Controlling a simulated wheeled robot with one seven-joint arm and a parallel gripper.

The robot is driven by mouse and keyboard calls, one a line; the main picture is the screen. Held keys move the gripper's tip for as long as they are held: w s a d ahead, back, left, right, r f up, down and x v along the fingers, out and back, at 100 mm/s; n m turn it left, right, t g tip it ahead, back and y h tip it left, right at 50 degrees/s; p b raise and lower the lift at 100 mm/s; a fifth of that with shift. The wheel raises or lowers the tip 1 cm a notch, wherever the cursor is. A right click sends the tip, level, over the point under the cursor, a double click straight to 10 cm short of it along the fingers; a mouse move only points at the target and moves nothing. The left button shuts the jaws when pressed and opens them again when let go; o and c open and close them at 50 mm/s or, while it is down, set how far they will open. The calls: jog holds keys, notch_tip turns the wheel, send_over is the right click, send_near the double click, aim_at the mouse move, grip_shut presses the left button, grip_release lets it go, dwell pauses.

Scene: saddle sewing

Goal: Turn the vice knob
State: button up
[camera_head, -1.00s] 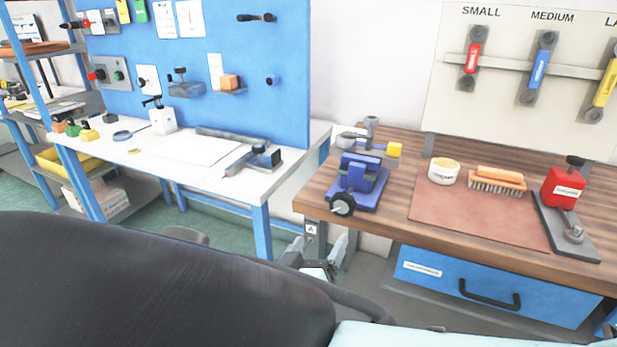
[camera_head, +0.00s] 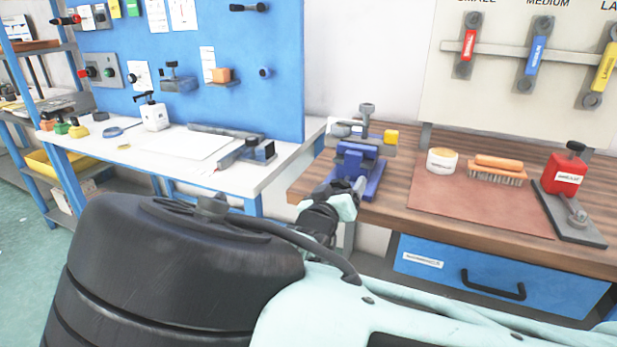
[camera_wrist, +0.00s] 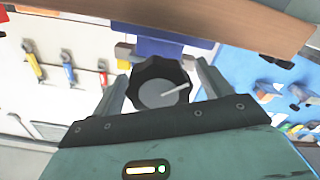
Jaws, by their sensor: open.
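The blue vice (camera_head: 357,170) stands at the left front corner of the wooden workbench. Its black knob (camera_wrist: 160,83) faces the wrist camera, with a pale line across its face. In the wrist view my gripper (camera_wrist: 160,82) is open, with one finger on each side of the knob. I cannot tell whether the fingers touch it. In the head view my gripper (camera_head: 345,195) is at the front of the vice, and my arm hides the knob there.
On the workbench, a leather mat (camera_head: 478,205) carries a white tub (camera_head: 442,161) and a brush (camera_head: 497,170). A red bottle (camera_head: 566,172) stands at the right. A blue drawer (camera_head: 500,277) is below. A white table (camera_head: 185,155) stands to the left.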

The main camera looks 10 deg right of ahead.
jog(key=shift+w+d, duration=0.35)
jog(key=shift+w, duration=0.1)
jog(key=c, duration=1)
jog(key=shift+m, duration=0.7)
jog(key=o, duration=1)
jog(key=shift+s+a, duration=0.1)
jog(key=p+v, duration=0.5)
jog(key=v, duration=1.2)
